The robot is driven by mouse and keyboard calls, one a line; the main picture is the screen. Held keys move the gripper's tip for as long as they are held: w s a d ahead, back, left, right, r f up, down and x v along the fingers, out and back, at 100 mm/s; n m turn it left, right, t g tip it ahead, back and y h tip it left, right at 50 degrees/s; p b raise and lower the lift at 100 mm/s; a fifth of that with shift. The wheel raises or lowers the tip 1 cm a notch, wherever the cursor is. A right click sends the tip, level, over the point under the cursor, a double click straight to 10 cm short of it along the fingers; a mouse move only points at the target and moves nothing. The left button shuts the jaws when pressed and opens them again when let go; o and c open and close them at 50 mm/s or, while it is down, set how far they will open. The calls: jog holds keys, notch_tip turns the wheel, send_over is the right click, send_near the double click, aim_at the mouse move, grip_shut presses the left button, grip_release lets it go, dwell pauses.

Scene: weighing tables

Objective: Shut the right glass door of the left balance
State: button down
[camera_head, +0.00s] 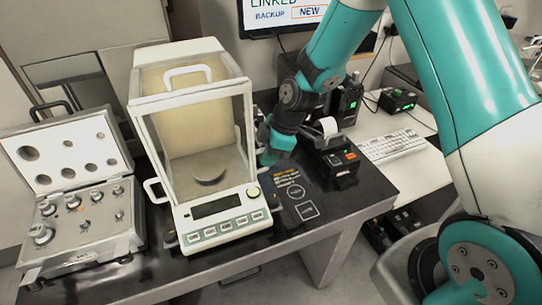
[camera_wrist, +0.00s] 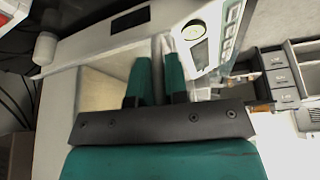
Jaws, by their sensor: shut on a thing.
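The balance (camera_head: 208,228) stands on the dark table with a white-framed glass chamber, a round pan (camera_head: 209,174) and a front display. Its front panel also shows in the wrist view (camera_wrist: 201,53). My gripper (camera_head: 266,157) is at the right side of this balance, low beside the chamber. In the wrist view my gripper's green fingers (camera_wrist: 158,75) are closed around a narrow pale piece, which looks like the right door's handle. The right glass door is seen too edge-on, and partly behind my gripper, to tell how far open it is.
An open case of weights (camera_head: 84,255) stands close on the left. A small printer (camera_head: 333,158) and a keyboard (camera_head: 392,146) are to the right of my gripper. The dark table top (camera_head: 345,200) is bare near its front right edge.

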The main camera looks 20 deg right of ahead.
jog(key=shift+s+a, duration=0.25)
jog(key=shift+a, duration=0.1)
jog(key=c, duration=1.2)
grip_release()
jog(key=shift+s, duration=0.1)
jog(key=shift+o, duration=0.2)
jog(key=shift+d, duration=0.2)
jog(key=b+v, duration=0.2)
jog(key=v, duration=1.5)
jog(key=shift+r, duration=0.15)
jog(key=shift+d, duration=0.1)
